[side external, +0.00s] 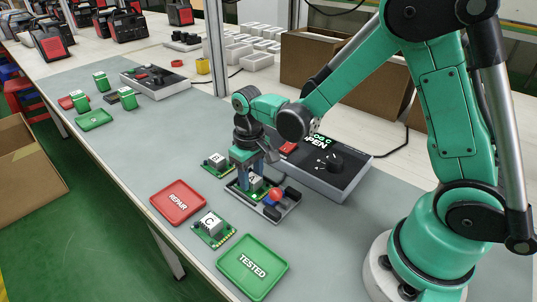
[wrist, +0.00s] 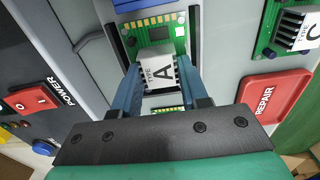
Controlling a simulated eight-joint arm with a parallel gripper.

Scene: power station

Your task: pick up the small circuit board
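A green circuit board marked TYPE A (wrist: 160,38) lies in the test fixture (side external: 284,211), with a grey labelled block standing on it; the board also shows in the side view (side external: 258,195). My gripper (wrist: 159,72) points down at this board, its two blue fingers on either side of the block. The fingers are very close to the block; whether they press on it cannot be told. In the side view my gripper (side external: 254,176) hides part of the board. A board marked C (side external: 213,228) and another board (side external: 216,163) lie on the bench outside the fixture.
A red REPAIR tray (side external: 167,211) and a green TESTED tray (side external: 270,251) lie on the bench. The fixture has a red knob (side external: 277,194). A dark tester box (side external: 345,181) stands close behind my gripper.

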